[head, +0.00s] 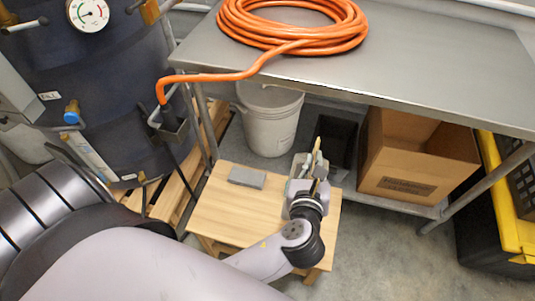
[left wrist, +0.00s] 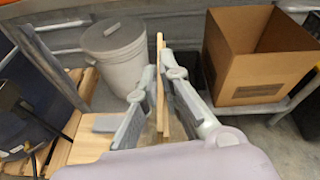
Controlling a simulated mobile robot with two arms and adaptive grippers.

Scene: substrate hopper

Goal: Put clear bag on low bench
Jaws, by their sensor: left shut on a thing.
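The low bench (head: 225,215) is a small light-wood bench on the floor in front of the metal table; part of its top also shows in the left wrist view (left wrist: 88,148). My left gripper (head: 310,172) is over the bench's right part, fingers pointing toward the table. It is shut on a thin tan item (left wrist: 160,82), seen almost edge-on between the fingers and sticking out past them. I cannot tell whether this item is the clear bag, or whether it touches the bench. No other bag shows. My right gripper is not in view.
A grey block (head: 247,177) lies on the bench's back left. Under the metal table (head: 420,75) stand a grey lidded bucket (head: 268,115) and an open cardboard box (head: 400,180). An orange hose (head: 345,35) lies on the table. The bench's left front is clear.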

